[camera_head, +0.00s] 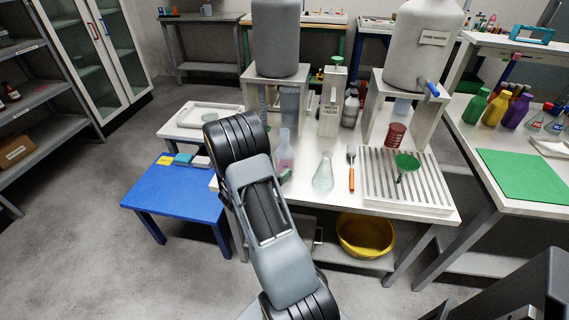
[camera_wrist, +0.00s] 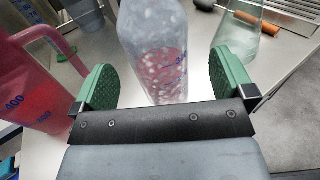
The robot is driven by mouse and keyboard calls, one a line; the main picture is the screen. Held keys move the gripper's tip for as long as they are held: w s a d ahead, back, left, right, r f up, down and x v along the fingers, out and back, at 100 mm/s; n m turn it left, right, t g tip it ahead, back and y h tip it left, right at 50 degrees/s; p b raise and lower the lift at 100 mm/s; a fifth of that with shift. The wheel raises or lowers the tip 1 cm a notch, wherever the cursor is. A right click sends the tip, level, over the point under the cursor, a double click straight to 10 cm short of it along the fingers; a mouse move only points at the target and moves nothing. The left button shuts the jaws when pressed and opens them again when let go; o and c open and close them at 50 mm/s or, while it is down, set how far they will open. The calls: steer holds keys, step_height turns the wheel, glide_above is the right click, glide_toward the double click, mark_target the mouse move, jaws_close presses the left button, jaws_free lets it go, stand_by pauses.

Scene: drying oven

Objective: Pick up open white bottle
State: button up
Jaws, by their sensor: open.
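A translucent whitish bottle (camera_wrist: 158,40) with a pinkish lower part stands upright on the white table in the wrist view. Its top is cut off by the frame edge. In the head view, the bottle (camera_head: 285,148) stands just right of my arm, and its lower part is partly hidden. My gripper (camera_wrist: 165,80) is open, with a green pad on either side of the bottle. Gaps show between pads and bottle, so it is not gripped. In the head view my arm hides most of the gripper.
A pink graduated jug (camera_wrist: 28,95) stands close to the left pad. A clear flask (camera_head: 323,172) stands to the right, beside an orange-handled tool (camera_head: 351,172). A grooved drain tray (camera_head: 425,190) lies further right.

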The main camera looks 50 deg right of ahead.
mark_target(285, 159)
steer(key=shift+w+d, duration=0.2)
steer(key=shift+d, duration=2.45)
steer(key=c, duration=1.1)
steer(key=shift+r, duration=0.15)
